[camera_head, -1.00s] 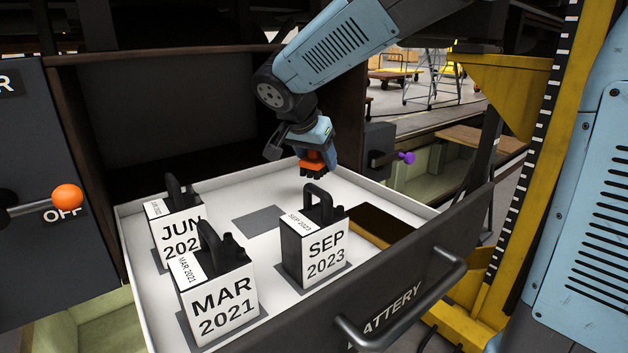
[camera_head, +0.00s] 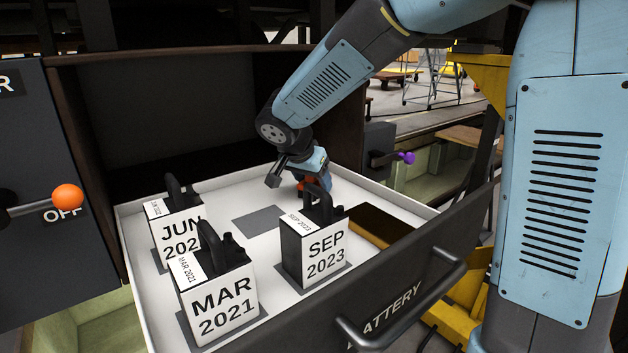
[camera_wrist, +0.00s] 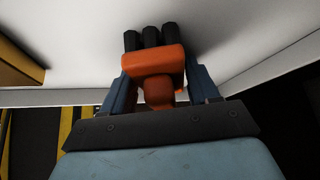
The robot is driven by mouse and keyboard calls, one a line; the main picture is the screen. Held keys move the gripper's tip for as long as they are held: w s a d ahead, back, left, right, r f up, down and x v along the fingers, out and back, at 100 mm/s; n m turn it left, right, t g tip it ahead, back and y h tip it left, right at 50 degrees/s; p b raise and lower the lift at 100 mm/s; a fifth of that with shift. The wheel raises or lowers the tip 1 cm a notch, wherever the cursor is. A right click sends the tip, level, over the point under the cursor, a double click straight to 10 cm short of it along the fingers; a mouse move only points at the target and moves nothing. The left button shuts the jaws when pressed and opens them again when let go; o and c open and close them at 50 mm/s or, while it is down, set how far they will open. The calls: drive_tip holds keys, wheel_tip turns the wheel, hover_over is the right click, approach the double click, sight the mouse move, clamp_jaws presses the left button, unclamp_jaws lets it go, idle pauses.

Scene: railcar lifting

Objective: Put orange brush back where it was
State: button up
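The orange brush (camera_wrist: 155,62) with several dark bristle tufts shows between the two blue fingers of my gripper (camera_wrist: 162,85) in the wrist view. My gripper (camera_head: 312,180) is shut on it. In the head view, only a small part of the orange brush (camera_head: 308,184) shows, low over the back right of the white drawer (camera_head: 350,182), behind the SEP 2023 battery (camera_head: 315,250). The bristles point toward the drawer's white floor; whether they touch it I cannot tell.
The JUN battery (camera_head: 178,230) and the MAR 2021 battery (camera_head: 218,295) stand at the left of the drawer. A bare grey pad (camera_head: 258,221) lies between them and my gripper. A dark, yellow-edged recess (camera_head: 378,222) is at right. The drawer handle (camera_head: 405,305) is in front.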

drive_tip(key=o, duration=0.4)
drive_tip(key=shift+r, duration=0.1)
drive_tip(key=v, duration=0.7)
drive_tip(key=shift+s+r, duration=0.1)
drive_tip(key=shift+s, duration=0.05)
